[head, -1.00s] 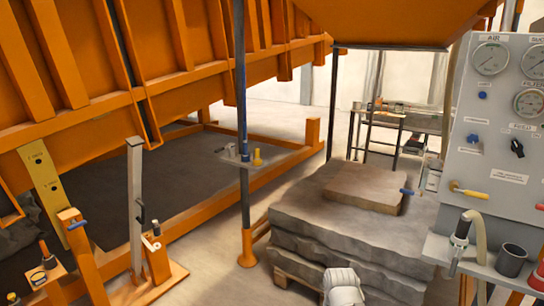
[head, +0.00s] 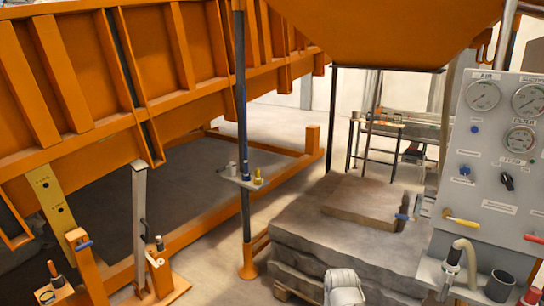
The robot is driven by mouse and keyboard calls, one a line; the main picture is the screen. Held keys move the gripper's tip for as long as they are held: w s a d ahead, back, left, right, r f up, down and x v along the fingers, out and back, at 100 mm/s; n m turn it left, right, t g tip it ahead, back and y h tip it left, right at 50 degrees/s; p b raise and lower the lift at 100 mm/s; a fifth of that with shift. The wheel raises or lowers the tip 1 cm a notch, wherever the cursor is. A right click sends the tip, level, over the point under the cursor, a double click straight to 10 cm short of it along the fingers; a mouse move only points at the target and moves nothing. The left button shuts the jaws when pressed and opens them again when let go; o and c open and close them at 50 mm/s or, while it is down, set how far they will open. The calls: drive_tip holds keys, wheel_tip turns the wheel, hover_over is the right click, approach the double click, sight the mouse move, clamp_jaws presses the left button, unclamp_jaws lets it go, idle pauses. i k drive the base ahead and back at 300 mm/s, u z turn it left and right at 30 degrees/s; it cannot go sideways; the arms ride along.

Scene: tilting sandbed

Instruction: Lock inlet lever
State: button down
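No part is clearly marked as the inlet lever. On the grey control panel (head: 475,185) at the right, a yellow-handled lever (head: 461,220) lies nearly level. A red-handled lever (head: 534,237) is at the right picture edge. A dark blue handle (head: 403,208) stands roughly upright at the panel's left side. My gripper is not in view. A pale rounded part at the bottom middle looks like part of my arm, apart from these levers in the picture.
Stacked grey slabs (head: 330,245) lie left of the panel. A small shelf below the panel holds a dark cup (head: 499,286) and a hose nozzle (head: 452,270). A steel post (head: 246,215) stands before the orange sandbed (head: 75,85). Orange brackets stand at lower left.

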sight(447, 287)
drive_tip(key=z, duration=0.8)
drive_tip(key=k, duration=0.95)
drive_tip(key=u, duration=0.2)
drive_tip(key=i, duration=0.8)
